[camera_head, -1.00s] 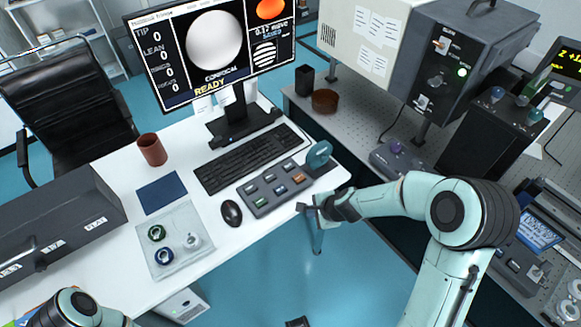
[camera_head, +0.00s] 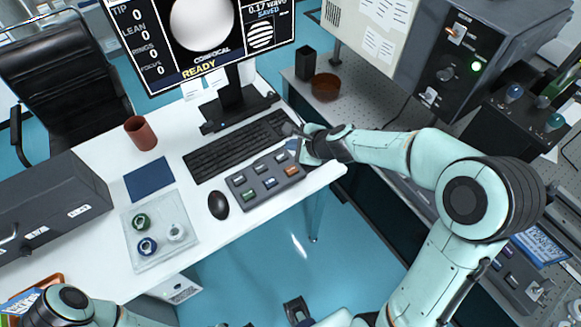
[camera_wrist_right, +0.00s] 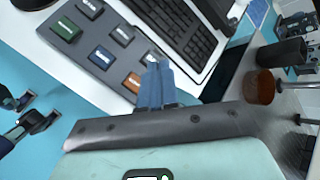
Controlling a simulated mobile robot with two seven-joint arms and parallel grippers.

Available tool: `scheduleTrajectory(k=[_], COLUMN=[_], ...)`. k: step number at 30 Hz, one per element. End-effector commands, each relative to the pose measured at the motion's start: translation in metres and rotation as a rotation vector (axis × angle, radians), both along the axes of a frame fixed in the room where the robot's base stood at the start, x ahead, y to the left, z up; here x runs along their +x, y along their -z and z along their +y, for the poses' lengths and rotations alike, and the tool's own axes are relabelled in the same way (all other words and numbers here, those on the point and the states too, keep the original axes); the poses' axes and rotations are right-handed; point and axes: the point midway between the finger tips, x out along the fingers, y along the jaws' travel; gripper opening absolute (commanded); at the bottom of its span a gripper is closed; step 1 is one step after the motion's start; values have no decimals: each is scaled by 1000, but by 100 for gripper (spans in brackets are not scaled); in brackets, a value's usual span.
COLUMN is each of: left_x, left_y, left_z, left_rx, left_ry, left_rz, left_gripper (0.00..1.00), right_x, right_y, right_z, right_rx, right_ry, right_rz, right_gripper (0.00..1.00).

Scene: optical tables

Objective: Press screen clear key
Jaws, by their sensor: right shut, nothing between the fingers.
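A grey keypad (camera_head: 263,197) lies on the white desk, right of the mouse, with two rows of keys. Its front row has a green key (camera_head: 249,194), a blue key (camera_head: 270,183) and an orange key (camera_head: 292,171); the back row is dark grey. Key lettering is too small to read. My right gripper (camera_head: 291,147) is shut and empty at the keypad's back right corner. In the right wrist view, its blue fingertips (camera_wrist_right: 158,66) overlap the back-right key (camera_wrist_right: 150,57); I cannot tell if they touch it. The monitor (camera_head: 203,74) reads "READY".
The keyboard (camera_head: 237,145) lies just behind the keypad and the mouse (camera_head: 218,205) to its left. A brown cup (camera_head: 140,132), a blue pad (camera_head: 149,179) and a clear tray (camera_head: 160,258) are farther left. The instrument bench (camera_head: 362,103) stands at right.

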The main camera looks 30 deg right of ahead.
Motion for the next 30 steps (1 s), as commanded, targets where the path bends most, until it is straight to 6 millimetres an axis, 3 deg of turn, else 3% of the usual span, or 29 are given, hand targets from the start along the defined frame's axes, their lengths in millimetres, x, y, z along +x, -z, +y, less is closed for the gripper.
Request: scheduleTrajectory(k=[11,19,30], left_x=[-3,-11,3], left_y=[9,40,78], left_z=[0,0,1], left_rx=[0,1,9], left_ry=[0,0,-13], left_rz=[3,11,-45], left_gripper=[43,43,43], right_x=[-1,-1,0], right_y=[10,43,87], right_z=[0,0,0], right_rx=[-1,-1,-2], right_ry=[-1,-1,-1], right_rz=[3,3,2], right_gripper=[0,0,0])
